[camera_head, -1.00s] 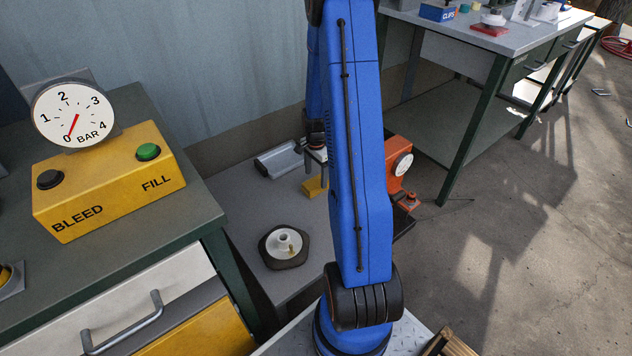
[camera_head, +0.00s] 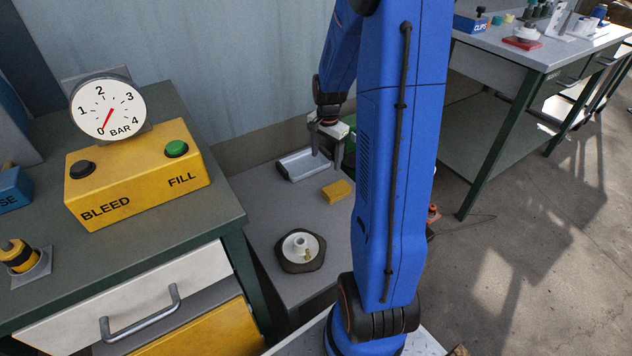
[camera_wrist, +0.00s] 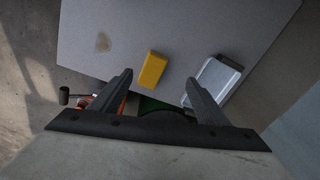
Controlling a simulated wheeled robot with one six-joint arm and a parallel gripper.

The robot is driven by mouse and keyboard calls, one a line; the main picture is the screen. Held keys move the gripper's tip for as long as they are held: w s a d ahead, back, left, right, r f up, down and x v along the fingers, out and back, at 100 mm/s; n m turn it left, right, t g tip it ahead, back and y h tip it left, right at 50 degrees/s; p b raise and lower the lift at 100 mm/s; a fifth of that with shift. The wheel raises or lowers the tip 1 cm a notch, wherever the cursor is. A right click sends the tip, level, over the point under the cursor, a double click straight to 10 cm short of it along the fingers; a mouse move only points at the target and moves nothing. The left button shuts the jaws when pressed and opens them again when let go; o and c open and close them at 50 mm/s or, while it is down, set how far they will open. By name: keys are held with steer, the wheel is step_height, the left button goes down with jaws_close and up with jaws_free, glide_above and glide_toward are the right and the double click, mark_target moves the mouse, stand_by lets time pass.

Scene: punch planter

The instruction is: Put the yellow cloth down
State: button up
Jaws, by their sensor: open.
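The yellow cloth (camera_head: 337,191) lies as a small folded block on the grey low table top (camera_head: 262,222). It also shows in the wrist view (camera_wrist: 153,70), beyond and between my fingers. My gripper (camera_head: 328,162) is above the table, up and to the left of the cloth in the head view. In the wrist view its two fingers (camera_wrist: 158,83) are spread wide with nothing held between them. The cloth appears clear of both fingers.
A silver tray-like object (camera_head: 303,164) lies behind the cloth. A white round piece on a dark base (camera_head: 299,246) sits nearer. A green object (camera_wrist: 155,104) is partly hidden by my gripper. The yellow BLEED/FILL box (camera_head: 137,183) stands on the left bench. Bare table lies around the cloth.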

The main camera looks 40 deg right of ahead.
steer(key=s+a+r+n+t, duration=0.1)
steer(key=s+a+r+n, duration=0.3)
steer(key=a+r, duration=0.45)
steer(key=s+a+r+n+t, duration=0.1)
steer(key=s+a+r+n, duration=0.4)
steer(key=s, duration=0.5)
steer(key=s+a+r+n+t, duration=0.2)
steer(key=s+a+r+n, duration=0.4)
steer(key=s+a, duration=0.3)
steer(key=shift+s+a, duration=0.2)
steer(key=shift+s, duration=0.7)
steer(key=shift+o, duration=0.5)
steer(key=shift+r, duration=0.1)
